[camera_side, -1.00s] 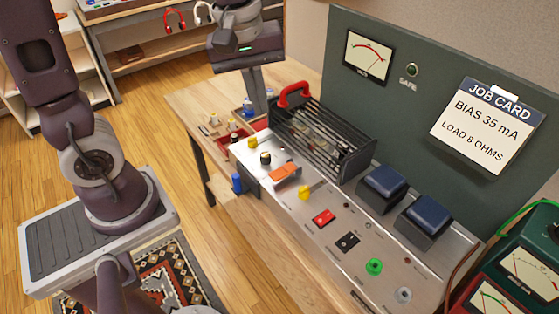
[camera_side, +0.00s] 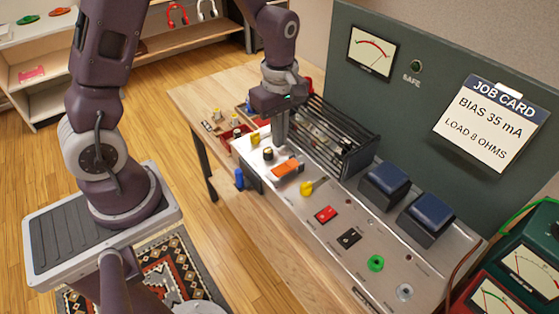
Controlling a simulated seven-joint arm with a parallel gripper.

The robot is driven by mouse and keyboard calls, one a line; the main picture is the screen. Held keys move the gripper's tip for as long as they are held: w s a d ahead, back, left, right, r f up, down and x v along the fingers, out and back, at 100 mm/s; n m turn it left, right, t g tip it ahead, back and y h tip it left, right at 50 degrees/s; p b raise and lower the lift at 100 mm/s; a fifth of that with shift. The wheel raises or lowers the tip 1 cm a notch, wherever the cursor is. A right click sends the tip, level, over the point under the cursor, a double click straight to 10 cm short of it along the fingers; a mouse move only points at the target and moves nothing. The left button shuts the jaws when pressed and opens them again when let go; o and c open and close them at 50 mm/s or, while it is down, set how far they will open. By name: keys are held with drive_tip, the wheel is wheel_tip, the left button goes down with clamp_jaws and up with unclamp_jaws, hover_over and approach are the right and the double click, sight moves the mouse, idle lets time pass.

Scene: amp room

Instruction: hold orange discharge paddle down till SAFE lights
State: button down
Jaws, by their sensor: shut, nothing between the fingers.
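The orange discharge paddle (camera_side: 286,168) sits on the silver panel (camera_side: 331,238) near its far left end. My gripper (camera_side: 280,143) is shut and empty, pointing down just behind the paddle in the picture. Its tips look apart from the paddle, but I cannot tell their exact height above the panel. The SAFE light (camera_side: 415,66) on the dark green back panel is dark green and looks unlit. The meter (camera_side: 371,52) stands to its left; its reading is too small to tell.
A black wire cage (camera_side: 340,135) stands close behind my gripper. Two blue-topped blocks (camera_side: 389,178) stand at the back. A job card (camera_side: 490,122) hangs at right.

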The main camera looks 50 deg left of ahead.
sight(277, 172)
wheel_tip(277, 172, down, 9)
drive_tip(key=shift+r, duration=0.2)
drive_tip(key=shift+s+f, duration=0.35)
drive_tip(key=shift+f, duration=0.3)
drive_tip(key=shift+r, duration=0.1)
idle(2.7)
drive_tip(key=shift+r, duration=0.75)
wheel_tip(277, 172, up, 14)
